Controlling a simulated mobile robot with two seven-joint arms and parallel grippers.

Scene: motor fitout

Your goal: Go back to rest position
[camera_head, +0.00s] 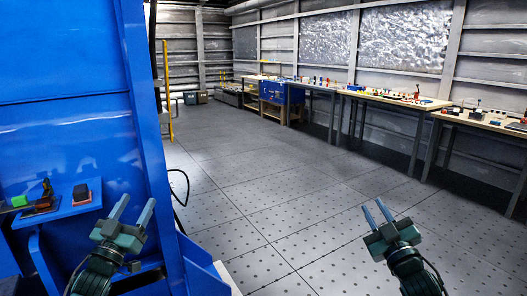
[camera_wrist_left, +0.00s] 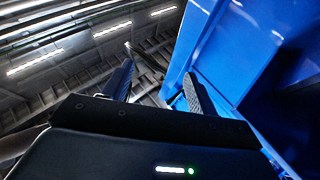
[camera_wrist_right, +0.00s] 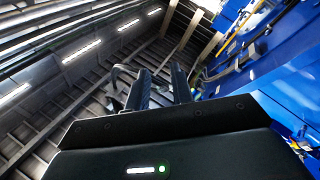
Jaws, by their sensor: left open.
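My left gripper (camera_head: 138,199) is at the lower left of the head view, in front of the blue structure. Its fingers are spread wide with nothing between them; the left wrist view shows the same gap (camera_wrist_left: 158,85). My right gripper (camera_head: 372,203) is raised over the open floor at the lower right. Its fingers are closer together, with a narrow empty gap that also shows in the right wrist view (camera_wrist_right: 161,78). Both grippers point up and away from me, apart from any object.
A tall blue structure (camera_head: 70,90) fills the left side. Its shelf (camera_head: 88,207) holds a green block (camera_head: 19,201), a dark tool-like part and a reddish-black block (camera_head: 81,192). Workbenches (camera_head: 395,99) with small parts line the right wall. The floor (camera_head: 270,190) between is clear.

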